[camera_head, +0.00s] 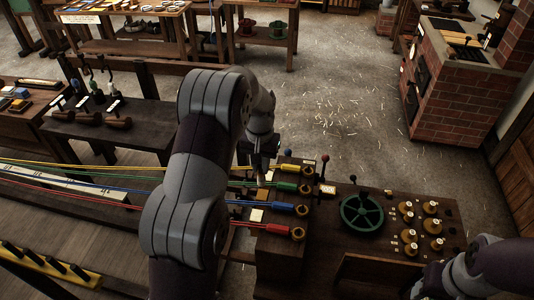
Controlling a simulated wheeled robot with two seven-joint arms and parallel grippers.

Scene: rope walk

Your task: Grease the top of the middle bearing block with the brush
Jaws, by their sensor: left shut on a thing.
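My left arm comes down through the middle of the view. Its gripper (262,164) is over the left edge of the wooden machine bench (345,188), beside the yellow and green rope ends. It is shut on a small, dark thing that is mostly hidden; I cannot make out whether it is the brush. Coloured rope ends, including green (287,186), blue (283,206) and red (277,229), lie at brass-coloured round fittings (305,189). I cannot pick out the middle bearing block. My right arm is at the bottom right; its fingers are not clear.
A green handwheel (361,212) and several brass knobs (410,235) stand on the bench. A red-knobbed lever (324,166) rises at its back edge. Taut coloured ropes run left behind my left arm. A brick stove (450,95) stands at upper right.

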